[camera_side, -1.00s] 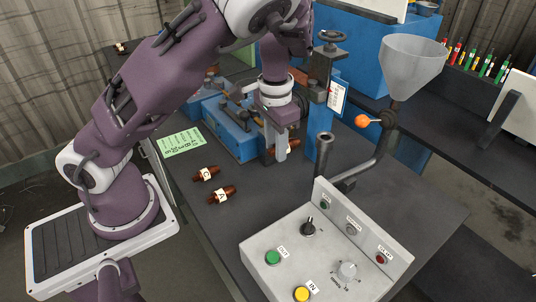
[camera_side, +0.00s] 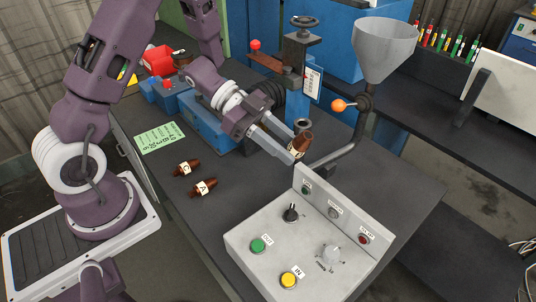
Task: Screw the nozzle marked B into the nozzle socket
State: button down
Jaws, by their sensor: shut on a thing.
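My gripper (camera_side: 282,146) reaches out to the right, its two light fingers shut on a brown nozzle (camera_side: 302,142). The held nozzle is tilted, and its white label is only partly visible and too small to read. Just behind it in the picture is the dark round top of an upright pipe end (camera_side: 303,123), which looks like the nozzle socket. The nozzle overlaps it in view, and I cannot tell whether they touch. Two other brown nozzles, marked C (camera_side: 186,169) and A (camera_side: 203,187), lie on the table to the left.
A grey control box (camera_side: 290,240) with buttons and knobs stands in front. A bent pipe with an orange-knobbed valve (camera_side: 339,105) leads up to a grey funnel (camera_side: 384,40) at right. A blue machine (camera_side: 205,120) stands behind my gripper. A green sheet (camera_side: 160,137) lies at left.

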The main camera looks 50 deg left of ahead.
jog(key=w+a+r+t+h, duration=0.1)
jog(key=w+r, duration=0.1)
jog(key=r, duration=0.1)
jog(key=w+a+r+n+t+h, duration=0.1)
jog(key=w+r+t, duration=0.1)
jog(key=r, duration=0.1)
jog(key=w+a+r+n+t+h, duration=0.1)
jog(key=w+a+r+t, duration=0.1)
jog(key=r, duration=0.2)
jog(key=shift+w, duration=0.25)
jog(key=shift+a+n, duration=0.1)
jog(key=shift+n, duration=0.2)
jog(key=shift+s+f, duration=0.1)
jog(key=shift+f, duration=2.9)
jog(key=shift+f, duration=1.05)
jog(key=c, duration=1)
grip_release()
